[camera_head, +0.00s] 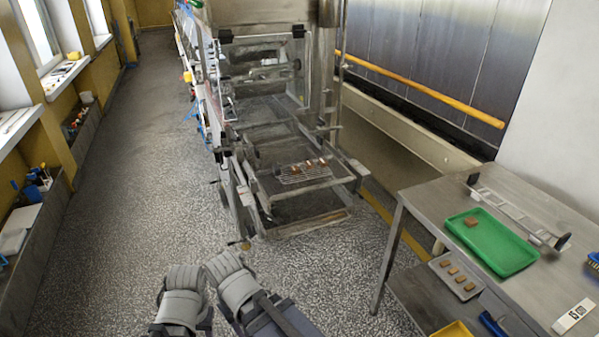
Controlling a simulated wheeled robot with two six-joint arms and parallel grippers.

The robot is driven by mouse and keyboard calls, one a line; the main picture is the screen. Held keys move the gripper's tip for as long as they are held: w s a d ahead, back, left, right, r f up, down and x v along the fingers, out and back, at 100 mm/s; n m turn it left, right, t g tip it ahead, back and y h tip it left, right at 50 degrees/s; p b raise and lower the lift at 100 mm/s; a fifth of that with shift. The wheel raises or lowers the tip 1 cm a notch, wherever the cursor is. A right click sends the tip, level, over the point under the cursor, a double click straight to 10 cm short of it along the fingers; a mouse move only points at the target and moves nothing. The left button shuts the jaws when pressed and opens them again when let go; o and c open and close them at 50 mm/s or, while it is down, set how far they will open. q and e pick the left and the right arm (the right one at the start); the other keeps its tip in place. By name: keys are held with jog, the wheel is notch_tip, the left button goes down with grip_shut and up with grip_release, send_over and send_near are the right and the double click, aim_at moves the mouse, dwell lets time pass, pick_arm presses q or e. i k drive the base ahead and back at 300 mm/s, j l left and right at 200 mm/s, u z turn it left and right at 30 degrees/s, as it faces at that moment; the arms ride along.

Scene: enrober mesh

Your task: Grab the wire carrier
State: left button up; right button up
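A long, narrow metal frame with crossbars and a dark block at each end (516,212) lies on the steel table at the right; it looks like the wire carrier. A wire mesh (292,179) with several small brown pieces on it sits at the front of the machine in the middle. Grey ribbed parts of my own arms show at the bottom, left of centre, well away from both. Neither gripper can be made out in the camera_head view.
A green tray (513,262) with a brown piece in it stands on the steel table (440,205), beside the metal frame. A tray of several brown pieces (443,265) sits lower, at the table's left side. The tall machine (327,65) stands ahead. Speckled floor (130,200) is clear at the left.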

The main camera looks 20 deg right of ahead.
aim_at(276, 167)
jog(key=i+j, duration=0.1)
jog(key=i, duration=0.35)
jog(key=i+z, duration=0.1)
jog(key=z, duration=0.7)
